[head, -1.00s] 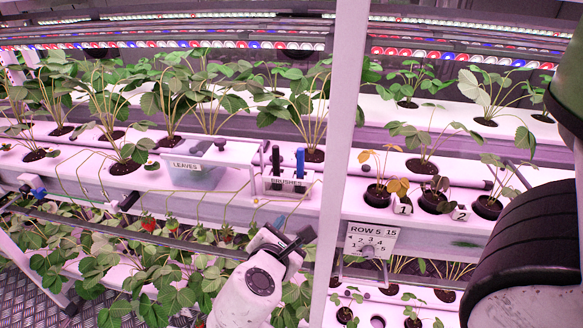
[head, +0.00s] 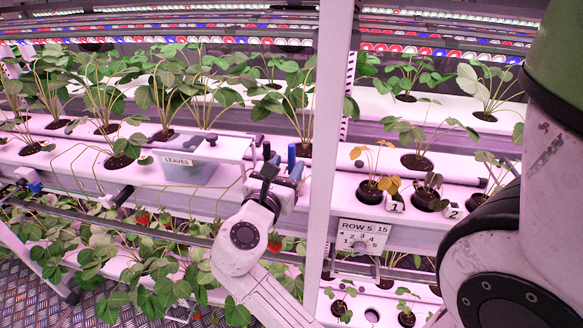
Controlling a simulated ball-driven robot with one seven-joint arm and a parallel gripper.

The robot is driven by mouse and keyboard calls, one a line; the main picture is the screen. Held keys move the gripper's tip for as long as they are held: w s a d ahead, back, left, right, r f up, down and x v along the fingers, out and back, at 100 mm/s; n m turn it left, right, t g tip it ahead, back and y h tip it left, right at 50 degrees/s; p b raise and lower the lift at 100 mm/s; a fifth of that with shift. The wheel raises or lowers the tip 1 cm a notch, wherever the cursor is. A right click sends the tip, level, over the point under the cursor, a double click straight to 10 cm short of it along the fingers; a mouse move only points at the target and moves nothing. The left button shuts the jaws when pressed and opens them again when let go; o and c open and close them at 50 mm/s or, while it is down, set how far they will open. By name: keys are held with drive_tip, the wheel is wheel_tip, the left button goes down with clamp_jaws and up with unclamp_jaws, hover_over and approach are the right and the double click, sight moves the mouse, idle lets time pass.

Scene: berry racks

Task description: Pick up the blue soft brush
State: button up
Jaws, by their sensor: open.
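The blue soft brush (head: 291,156) stands upright in the brush holder on the white shelf, left of the white post. Only the upper part of its handle shows. A black-handled brush (head: 266,152) stands just left of it. My gripper (head: 276,178) is in front of the holder, just below the brush handles. It is open, and I see nothing held in it. My gripper and wrist hide most of the holder and its label. I cannot tell whether a finger touches the blue brush.
A clear bin labelled LEAVES (head: 190,171) stands left of the holder. The white post (head: 327,130) rises close on the right. A ROW 5 sign (head: 363,236) and numbered pots (head: 370,191) are right of the post. Strawberry plants (head: 120,148) fill the shelf behind and left.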

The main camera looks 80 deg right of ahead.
sight(290, 160)
drive_tip(key=d, duration=0.4)
drive_tip(key=shift+s, duration=0.1)
drive_tip(key=shift+c, duration=0.2)
clamp_jaws()
